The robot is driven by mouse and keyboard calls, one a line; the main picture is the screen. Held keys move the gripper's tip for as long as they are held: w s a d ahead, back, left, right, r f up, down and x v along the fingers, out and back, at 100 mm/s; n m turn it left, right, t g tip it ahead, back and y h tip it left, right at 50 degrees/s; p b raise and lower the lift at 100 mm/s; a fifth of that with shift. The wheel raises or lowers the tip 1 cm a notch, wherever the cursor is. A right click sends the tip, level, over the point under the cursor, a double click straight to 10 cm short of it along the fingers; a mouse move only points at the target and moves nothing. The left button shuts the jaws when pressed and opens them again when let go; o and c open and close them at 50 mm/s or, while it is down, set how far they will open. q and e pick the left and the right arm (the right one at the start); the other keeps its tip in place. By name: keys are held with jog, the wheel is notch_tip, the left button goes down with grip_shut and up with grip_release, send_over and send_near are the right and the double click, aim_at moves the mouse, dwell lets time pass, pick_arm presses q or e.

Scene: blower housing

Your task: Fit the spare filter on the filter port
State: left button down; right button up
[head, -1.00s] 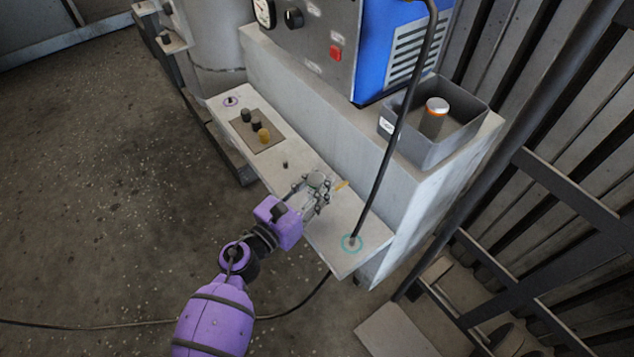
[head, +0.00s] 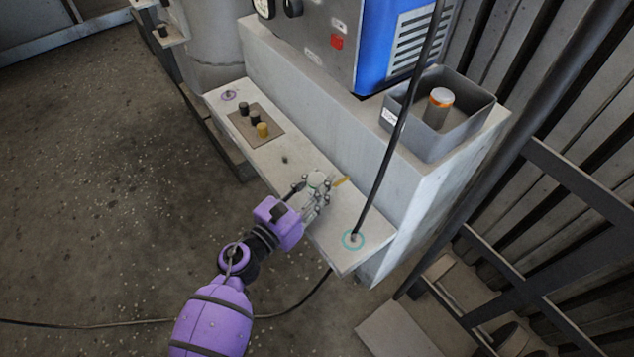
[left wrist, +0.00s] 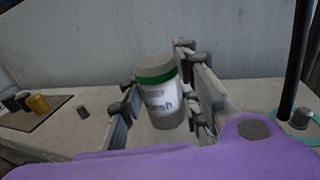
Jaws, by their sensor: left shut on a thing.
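My left gripper (head: 316,190) is shut on a pale canister with a green band (left wrist: 160,95), which looks like a filter. The canister stands upright between the fingers, over the front ledge (head: 225,108); I cannot tell whether it touches the ledge. In the head view the fingers partly hide it. A similar canister with an orange band (head: 438,108) stands in the grey bin (head: 432,150). A teal ring (head: 352,241) surrounds a small stub on the ledge, right of the gripper. A purple ring (head: 228,95) marks the far left end. Neither is clearly labelled as the filter port. My right gripper is out of view.
A dark mat (head: 247,131) with black and yellow knobs lies left on the ledge, near a small dark peg (head: 285,159). A thin yellow piece (head: 341,182) lies beside the gripper. A black hose (head: 385,160) runs down by the teal ring. The blue machine (head: 395,50) stands behind.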

pick_arm(q)
jog(key=shift+f, duration=0.2)
jog(key=c, duration=1.2)
grip_release()
jog(key=v, duration=1.2)
jog(key=shift+r, duration=0.1)
